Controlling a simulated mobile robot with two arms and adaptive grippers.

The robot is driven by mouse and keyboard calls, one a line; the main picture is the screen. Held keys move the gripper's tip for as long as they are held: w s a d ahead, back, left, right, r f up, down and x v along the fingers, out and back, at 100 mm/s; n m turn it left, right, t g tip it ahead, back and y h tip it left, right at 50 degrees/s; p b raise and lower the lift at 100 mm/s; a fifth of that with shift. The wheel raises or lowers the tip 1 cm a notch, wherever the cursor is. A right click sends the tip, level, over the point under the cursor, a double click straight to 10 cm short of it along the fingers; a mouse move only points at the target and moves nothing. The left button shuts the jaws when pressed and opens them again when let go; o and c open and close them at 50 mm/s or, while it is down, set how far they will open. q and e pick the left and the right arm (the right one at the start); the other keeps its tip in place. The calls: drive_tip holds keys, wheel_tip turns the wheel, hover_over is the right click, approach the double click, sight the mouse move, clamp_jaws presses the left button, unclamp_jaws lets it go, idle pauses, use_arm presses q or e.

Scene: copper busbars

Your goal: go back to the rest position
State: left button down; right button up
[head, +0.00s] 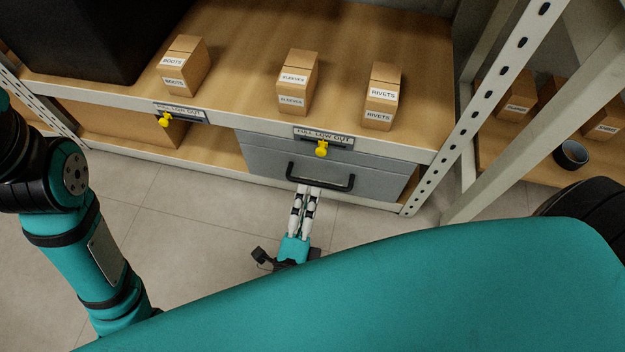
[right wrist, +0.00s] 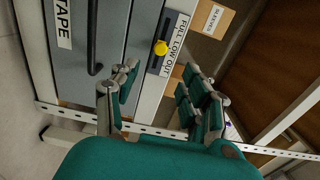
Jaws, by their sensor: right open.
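My right gripper (head: 308,191) is in front of the grey drawer (head: 262,160), its fingertips close to the black handle (head: 336,184). In the right wrist view its fingers (right wrist: 160,80) are spread with nothing between them. The handle (right wrist: 94,40) lies to the left of both fingers there, outside the gap. I cannot tell from the head view whether a fingertip touches the handle. My left arm (head: 95,240) comes in at the left; its gripper does not show.
A shelf (head: 235,75) holds small labelled boxes, including rivets (head: 382,100), and a black bin (head: 85,35). Yellow knobs (head: 321,149) sit at the shelf's front edge. A perforated upright (head: 480,110) stands to the right. Tiled floor (head: 190,220) is clear before the shelf.

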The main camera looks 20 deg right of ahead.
drive_tip(key=shift+s+a, duration=0.35)
drive_tip(key=shift+s, duration=0.15)
